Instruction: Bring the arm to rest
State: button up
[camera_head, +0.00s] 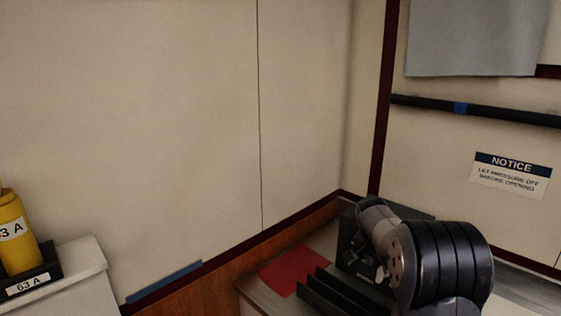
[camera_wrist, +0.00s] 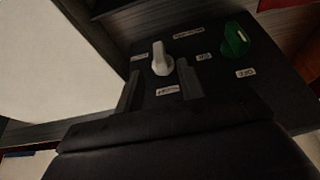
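My arm (camera_head: 440,265) shows at the lower right of the head view as dark, rounded links, bent over a dark panel box. My gripper (camera_wrist: 158,68) is in the wrist view, with its two dark fingers apart and nothing seen held between them. A white knob (camera_wrist: 162,58) on the dark panel (camera_wrist: 215,95) shows beyond the gap between the fingertips; I cannot tell how far it is from them. In the head view I cannot make out the gripper's fingers.
A green knob (camera_wrist: 235,40) and several small labels are on the same panel. A red sheet (camera_head: 292,270) and dark upright plates (camera_head: 325,294) lie left of my arm. A yellow cylinder (camera_head: 16,235) stands far left. A dark bar (camera_head: 500,112) runs along the right wall.

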aim_at(381, 277)
jog(key=p+x, duration=0.1)
jog(key=x, duration=0.5)
jog(key=shift+d+f, duration=0.15)
jog(key=shift+f, duration=0.2)
jog(key=shift+s+r+t+y+b, duration=0.1)
jog(key=shift+t+y+b, duration=0.5)
jog(key=shift+t, duration=0.1)
jog(key=shift+d+m+t+y+b, duration=0.1)
jog(key=shift+m+t+y+b, duration=0.35)
jog(key=shift+b, duration=0.35)
jog(key=t+y+b, duration=0.1)
jog(key=b, duration=0.2)
jog(key=shift+f, duration=0.25)
jog(key=t+y+b, duration=0.1)
jog(key=t+b, duration=0.1)
jog(key=b, duration=0.5)
jog(key=shift+s+d+m+y+b, duration=0.1)
jog(key=shift+m+y+b, duration=0.15)
jog(key=shift+m+b, duration=0.15)
jog(key=v, duration=1.1)
